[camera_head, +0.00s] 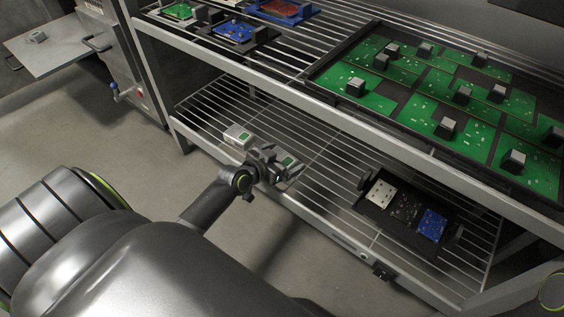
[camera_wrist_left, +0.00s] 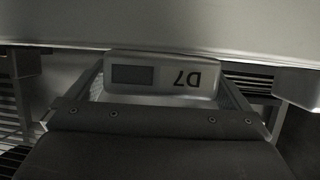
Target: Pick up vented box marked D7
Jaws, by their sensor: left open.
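The vented box marked D7 (camera_wrist_left: 162,75) is in the middle of the left wrist view, pale, with a dark display panel and its marking upside down. My left gripper (camera_head: 272,163) is open at the front edge of the lower shelf in the head view, close to small grey boxes. One grey box (camera_head: 238,135) stands just behind and left of it. The markings are too small to read in the head view.
The lower rack shelf (camera_head: 325,165) has bare wire bars right of the gripper. A dark tray (camera_head: 404,208) with circuit boards sits farther right. The upper shelf edge (camera_head: 300,98) passes above, carrying green boards (camera_head: 360,85) with grey blocks.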

